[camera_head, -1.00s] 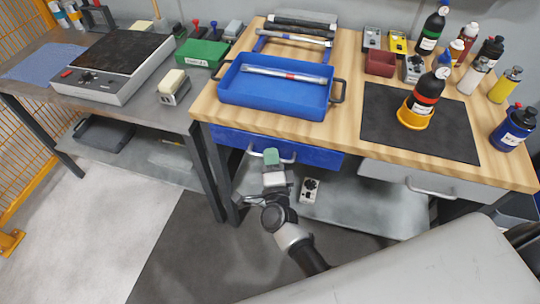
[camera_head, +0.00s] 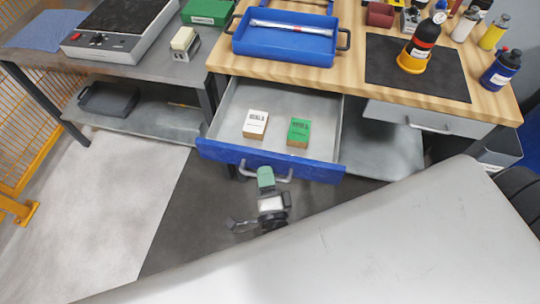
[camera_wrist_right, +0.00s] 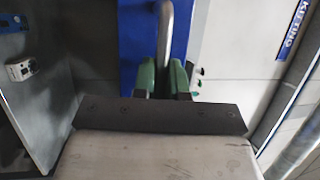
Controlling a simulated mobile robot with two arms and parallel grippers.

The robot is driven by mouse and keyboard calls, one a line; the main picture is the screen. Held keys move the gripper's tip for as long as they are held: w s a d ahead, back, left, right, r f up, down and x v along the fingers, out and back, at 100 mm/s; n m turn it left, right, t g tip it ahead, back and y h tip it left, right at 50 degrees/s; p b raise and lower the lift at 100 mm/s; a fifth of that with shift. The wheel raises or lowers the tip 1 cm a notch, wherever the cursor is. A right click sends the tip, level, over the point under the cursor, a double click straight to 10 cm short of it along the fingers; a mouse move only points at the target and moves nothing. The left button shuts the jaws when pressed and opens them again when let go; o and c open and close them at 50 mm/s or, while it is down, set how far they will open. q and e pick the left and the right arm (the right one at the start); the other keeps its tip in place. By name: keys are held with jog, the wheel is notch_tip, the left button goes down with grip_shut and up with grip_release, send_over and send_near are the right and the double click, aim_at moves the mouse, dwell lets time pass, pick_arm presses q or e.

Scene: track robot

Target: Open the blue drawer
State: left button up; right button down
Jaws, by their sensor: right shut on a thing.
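The blue drawer (camera_head: 215,150) is pulled out from under the wooden workbench, and its grey inside shows. A white-topped box (camera_head: 255,124) and a green-topped box (camera_head: 299,132) lie in it. In the right wrist view the green fingers (camera_wrist_right: 162,78) are shut on the handle bar (camera_wrist_right: 168,40), with the blue front (camera_wrist_right: 137,40) beyond. My left gripper is not in view.
A blue tray (camera_head: 290,60) and a black mat (camera_head: 385,60) with a bottle lie on the wooden bench (camera_head: 352,78). A closed grey drawer (camera_head: 440,125) is to the right. A grey table with a lower shelf (camera_head: 165,138) stands left. Open floor lies in front.

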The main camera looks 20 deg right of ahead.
jog(key=shift+s+a, duration=0.65)
jog(key=shift+s, duration=0.3)
jog(key=shift+s+a, duration=0.65)
jog(key=shift+s, duration=0.3)
jog(key=c, duration=1.5)
grip_release()
jog(key=shift+o, duration=0.2)
jog(key=b+v, duration=0.1)
jog(key=v, duration=1)
jog(key=shift+b, duration=0.4)
jog(key=shift+w, duration=0.1)
